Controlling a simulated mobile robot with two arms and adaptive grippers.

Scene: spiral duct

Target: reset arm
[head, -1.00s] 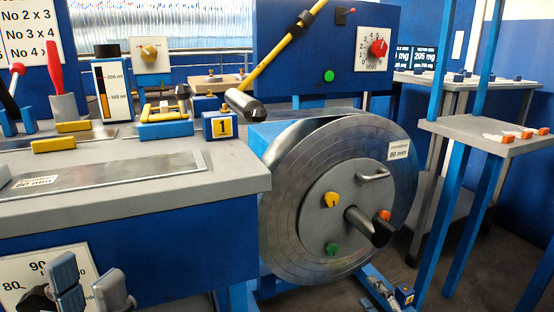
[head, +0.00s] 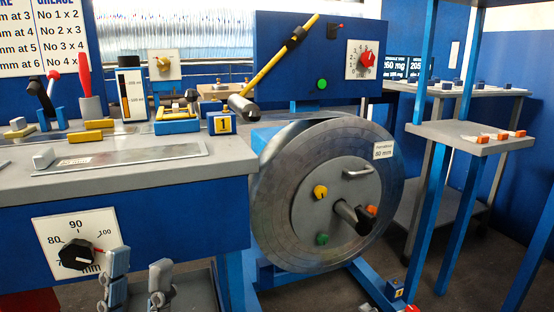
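My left gripper (head: 138,276) shows at the bottom left of the head view. Its two grey-blue fingers point up and stand apart, with nothing seen between them. It is in front of the blue bench, below and right of the white dial plate (head: 77,244) with a black knob. Its arm is mostly cut off by the lower picture edge. I cannot make out my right gripper in this view.
The grey-topped bench (head: 215,160) carries levers, yellow bars and a block marked 1 (head: 221,123). Right of it stands a large metal disc (head: 285,195) with a crank. A small grey shelf (head: 458,137) on blue posts is at the right.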

